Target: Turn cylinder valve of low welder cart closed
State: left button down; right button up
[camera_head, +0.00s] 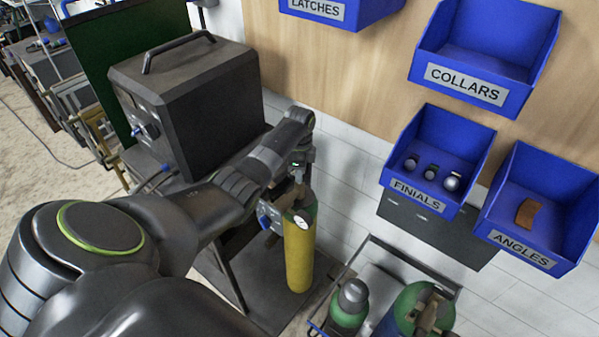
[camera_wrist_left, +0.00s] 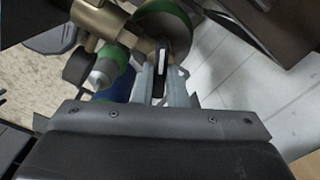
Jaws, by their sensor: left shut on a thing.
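The welder cart (camera_head: 243,262) carries a dark grey welder box (camera_head: 190,100) and a yellow gas cylinder (camera_head: 299,255) with a green shoulder and a gauge. My left arm reaches over from the left, and my left gripper (camera_head: 299,160) points down at the cylinder's top. In the left wrist view, my left gripper (camera_wrist_left: 162,85) is shut on a small part at the cylinder valve, mostly hidden between the fingers. A brass regulator body (camera_wrist_left: 103,18) and the green cylinder shoulder (camera_wrist_left: 160,18) show beside and beyond the fingers. My right gripper is not in view.
A second low cart with green-topped cylinders (camera_head: 348,305) stands at the bottom, close to the yellow one. Blue bins labelled collars (camera_head: 465,92), finials (camera_head: 416,195) and angles (camera_head: 520,257) hang on the wall at right. A green panel (camera_head: 95,60) stands behind the welder.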

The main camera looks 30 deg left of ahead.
pick_arm(q)
jog(key=m, duration=0.5)
jog(key=shift+m, duration=0.3)
dwell(0.4)
jog(key=c, duration=1.5)
grip_release()
jog(key=shift+o, duration=0.2)
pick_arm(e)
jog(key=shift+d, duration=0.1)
